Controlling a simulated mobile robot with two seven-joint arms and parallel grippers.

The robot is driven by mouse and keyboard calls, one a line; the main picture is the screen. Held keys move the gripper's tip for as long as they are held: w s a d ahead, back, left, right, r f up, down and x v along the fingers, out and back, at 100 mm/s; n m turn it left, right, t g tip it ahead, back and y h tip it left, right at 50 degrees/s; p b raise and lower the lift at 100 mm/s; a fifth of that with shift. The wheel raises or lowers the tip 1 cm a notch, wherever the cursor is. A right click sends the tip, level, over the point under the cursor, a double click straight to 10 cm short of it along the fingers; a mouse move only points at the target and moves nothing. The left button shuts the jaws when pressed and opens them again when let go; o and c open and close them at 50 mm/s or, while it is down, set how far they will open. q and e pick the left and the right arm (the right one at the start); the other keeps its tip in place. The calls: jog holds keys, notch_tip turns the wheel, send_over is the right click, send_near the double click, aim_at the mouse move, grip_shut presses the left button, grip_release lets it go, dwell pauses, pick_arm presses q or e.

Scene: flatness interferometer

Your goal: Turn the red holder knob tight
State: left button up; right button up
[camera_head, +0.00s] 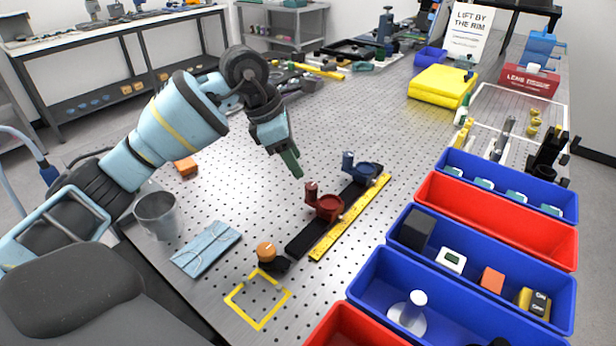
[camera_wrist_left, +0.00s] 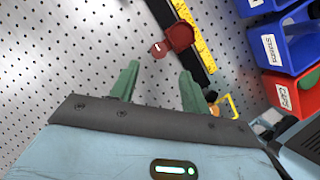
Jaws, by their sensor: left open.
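The red holder (camera_head: 325,207) sits on a black rail on the perforated metal table, with its red knob (camera_head: 311,188) standing at its left side. In the left wrist view the red holder (camera_wrist_left: 181,37) and its knob (camera_wrist_left: 158,49) lie just beyond the fingertips. My left gripper (camera_head: 291,164) points down above the table, behind and slightly left of the knob in the head view. Its green fingers (camera_wrist_left: 160,78) are apart with nothing between them, and they are not touching the knob. My right gripper is in neither view.
A blue holder (camera_head: 358,168) stands farther along the rail (camera_head: 310,236), beside a yellow ruler (camera_head: 350,217). An orange knob (camera_head: 266,251) is at the near end. Blue and red bins (camera_head: 500,222) line the right side. A metal cup (camera_head: 157,215) stands left.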

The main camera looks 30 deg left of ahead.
aim_at(310, 186)
pick_arm(q)
jog(key=x, duration=0.5)
jog(key=shift+w+d+f, duration=0.1)
jog(key=shift+x, duration=0.85)
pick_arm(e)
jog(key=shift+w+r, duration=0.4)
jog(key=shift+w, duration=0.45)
pick_arm(q)
jog(key=c, duration=1)
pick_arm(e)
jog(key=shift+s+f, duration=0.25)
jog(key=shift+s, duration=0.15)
